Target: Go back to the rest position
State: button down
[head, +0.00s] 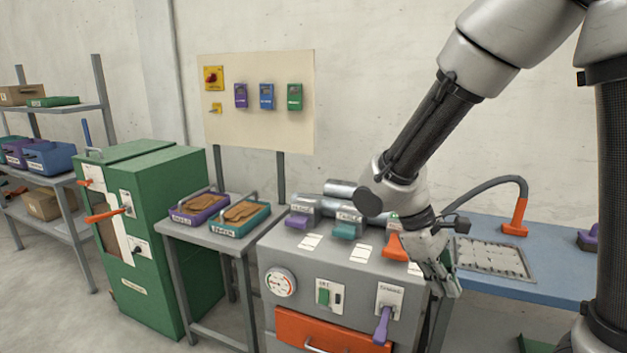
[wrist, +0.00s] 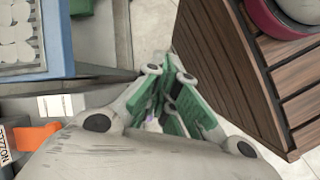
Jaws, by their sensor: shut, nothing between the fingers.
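My gripper (head: 447,277) is in front of the right end of the grey machine (head: 345,262) in the head view, pointing down. Its fingers are shut and hold nothing. In the wrist view the gripper (wrist: 172,105) shows its green-padded fingers close together, over the floor beside a wooden slatted box (wrist: 225,70). An orange lever (head: 394,247) on the machine top is just left of the gripper; it also shows in the wrist view (wrist: 35,136). My arm hides part of the machine's top and the wall behind.
A blue table (head: 560,265) with a tray (head: 492,258) stands at right. A small table holds a purple tray (head: 199,209) and a teal tray (head: 240,219). A green cabinet (head: 165,230) and shelves (head: 60,178) stand at left. A purple lever (head: 382,325) projects from the machine front.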

jog(key=s+d+r+m+t+y, duration=0.2)
jog(key=s+d+r+m+t, duration=0.1)
jog(key=r, duration=0.4)
jog(key=s+d+r+m+t+y, duration=0.3)
jog(key=s+d+r+m, duration=0.2)
jog(key=d+r+m, duration=0.1)
jog(key=shift+s+d+r+t, duration=0.3)
jog(key=shift+s+d+r, duration=0.05)
jog(key=shift+d+r, duration=0.6)
